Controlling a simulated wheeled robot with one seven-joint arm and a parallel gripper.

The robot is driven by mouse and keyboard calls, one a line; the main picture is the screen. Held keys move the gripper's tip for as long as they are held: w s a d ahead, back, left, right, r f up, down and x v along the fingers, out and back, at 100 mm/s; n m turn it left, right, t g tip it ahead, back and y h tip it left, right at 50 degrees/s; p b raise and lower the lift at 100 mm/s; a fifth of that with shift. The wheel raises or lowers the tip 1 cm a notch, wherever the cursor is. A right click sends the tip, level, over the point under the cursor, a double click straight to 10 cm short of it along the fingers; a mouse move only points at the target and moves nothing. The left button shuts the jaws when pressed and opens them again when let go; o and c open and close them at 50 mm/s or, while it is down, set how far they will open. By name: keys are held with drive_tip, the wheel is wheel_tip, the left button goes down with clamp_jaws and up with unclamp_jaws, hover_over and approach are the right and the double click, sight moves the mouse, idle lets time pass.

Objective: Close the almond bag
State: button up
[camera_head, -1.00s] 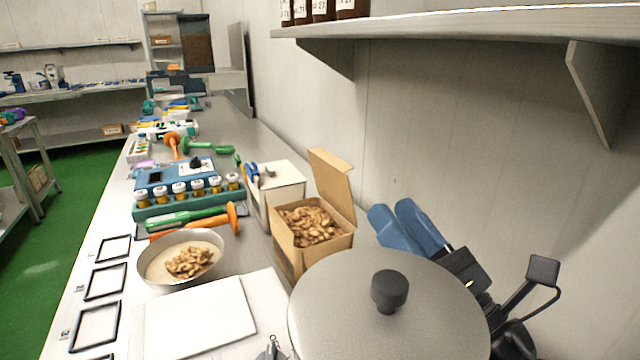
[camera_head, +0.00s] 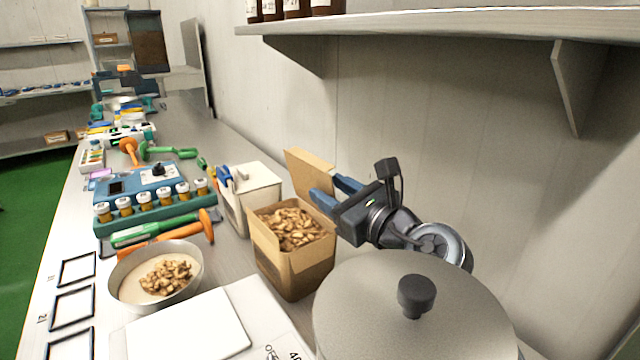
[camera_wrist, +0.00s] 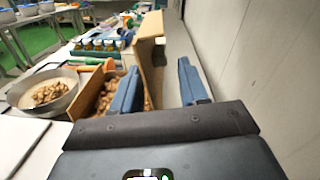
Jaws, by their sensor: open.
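The almond bag looks like an open brown cardboard box (camera_head: 291,262), filled with brown nuts (camera_head: 290,228). Its single tall flap (camera_head: 308,168) stands up at the back, tilted slightly, and the top is uncovered. My gripper (camera_head: 335,192) is open at the flap's right side, its blue fingers pointing at the box from the right. In the wrist view, the flap (camera_wrist: 150,45) shows between the two fingers (camera_wrist: 160,85), and the nuts lie beyond the left finger. I cannot tell whether a finger touches the flap.
A large lidded kettle (camera_head: 405,310) stands close in front, below my arm. A steel bowl (camera_head: 155,275) with nuts and a white box (camera_head: 248,195) stand left of the box. The wall and a shelf (camera_head: 450,28) bound the right side and the space above.

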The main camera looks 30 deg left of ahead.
sight(315, 184)
drive_tip(key=shift+x, duration=1.6)
clamp_jaws()
